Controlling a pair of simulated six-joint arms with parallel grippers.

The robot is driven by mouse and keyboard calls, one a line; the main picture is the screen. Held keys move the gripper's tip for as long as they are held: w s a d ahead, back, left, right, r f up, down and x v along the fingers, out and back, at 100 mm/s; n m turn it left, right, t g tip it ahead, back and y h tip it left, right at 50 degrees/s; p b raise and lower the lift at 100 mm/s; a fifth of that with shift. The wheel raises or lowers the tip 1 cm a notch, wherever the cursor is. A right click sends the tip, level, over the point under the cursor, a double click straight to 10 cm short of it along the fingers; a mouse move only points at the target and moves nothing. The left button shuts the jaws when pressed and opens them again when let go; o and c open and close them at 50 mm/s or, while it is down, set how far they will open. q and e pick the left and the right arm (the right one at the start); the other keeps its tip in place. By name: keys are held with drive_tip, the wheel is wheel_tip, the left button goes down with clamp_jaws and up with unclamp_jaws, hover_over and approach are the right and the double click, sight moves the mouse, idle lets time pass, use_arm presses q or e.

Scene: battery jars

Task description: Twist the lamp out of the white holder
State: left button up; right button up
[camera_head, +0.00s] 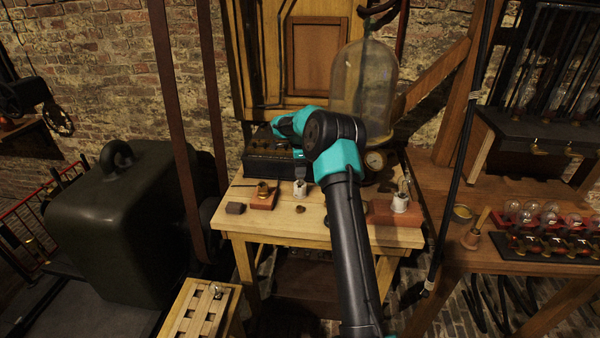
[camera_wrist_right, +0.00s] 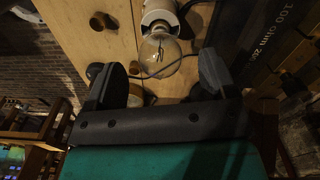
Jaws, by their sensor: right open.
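The white holder (camera_head: 300,190) stands on the wooden table, near the dark box. It also shows at the top of the right wrist view (camera_wrist_right: 158,14). The clear glass lamp (camera_wrist_right: 160,52) sits in it, its round bulb towards the camera. My right gripper (camera_wrist_right: 162,78) is open. Its two dark fingers lie on either side of the lamp's line, with the bulb ahead of the gap and no clear contact. In the head view my arm hides most of that gripper. My left gripper is not in view.
A dark box (camera_head: 262,158) stands behind the holder; its lettered side shows in the wrist view. A second white holder (camera_head: 400,203) stands to the right. A glass dome (camera_head: 375,80) is behind my arm. A small brown block (camera_head: 235,208) lies left on the table.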

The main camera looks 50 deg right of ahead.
drive_tip(key=shift+f, duration=1.35)
drive_tip(key=c, duration=1.1)
drive_tip(key=n, duration=0.4)
drive_tip(key=shift+n, duration=1.2)
drive_tip(key=shift+n, duration=3.2)
